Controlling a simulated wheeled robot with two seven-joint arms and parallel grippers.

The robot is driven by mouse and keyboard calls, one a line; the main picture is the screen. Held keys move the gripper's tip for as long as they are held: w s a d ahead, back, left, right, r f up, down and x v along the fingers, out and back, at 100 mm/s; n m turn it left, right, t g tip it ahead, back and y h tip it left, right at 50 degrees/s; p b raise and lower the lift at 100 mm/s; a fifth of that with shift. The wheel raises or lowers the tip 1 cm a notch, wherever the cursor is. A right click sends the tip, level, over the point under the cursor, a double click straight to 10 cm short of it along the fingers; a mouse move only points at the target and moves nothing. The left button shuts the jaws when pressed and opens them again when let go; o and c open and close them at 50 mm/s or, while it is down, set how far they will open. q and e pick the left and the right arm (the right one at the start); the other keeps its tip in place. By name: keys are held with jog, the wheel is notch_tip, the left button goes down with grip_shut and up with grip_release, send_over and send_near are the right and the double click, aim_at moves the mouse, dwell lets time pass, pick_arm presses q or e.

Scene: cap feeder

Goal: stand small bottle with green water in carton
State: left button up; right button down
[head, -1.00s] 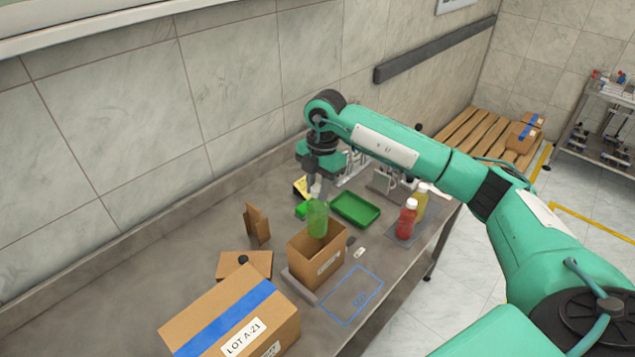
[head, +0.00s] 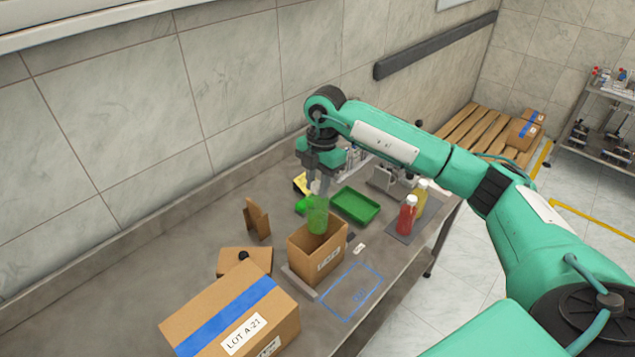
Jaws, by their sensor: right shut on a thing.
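The small bottle with green water (head: 317,216) hangs upright from my right gripper (head: 319,190), which is shut on its top end. The bottle is over the open carton (head: 318,262), and its lower end is at or just inside the carton's opening. The carton stands upright on the bench with a white label on its front. Whether the bottle touches the carton's inside cannot be seen. My left gripper is not in view.
A large taped box (head: 235,312) stands in front on the left. A green tray (head: 355,205) lies behind the carton. A red bottle (head: 407,214) and a yellow bottle (head: 421,196) stand on a grey mat at the right. A blue-outlined area (head: 350,291) of the bench is clear.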

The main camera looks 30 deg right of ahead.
aim_at(317, 196)
jog(key=shift+f, duration=0.1)
jog(key=shift+f+b, duration=1.45)
jog(key=shift+f, duration=0.6)
jog(key=shift+f+b, duration=2.35)
jog(key=shift+f, duration=1.5)
jog(key=shift+f+b, duration=0.95)
jog(key=shift+f, duration=0.4)
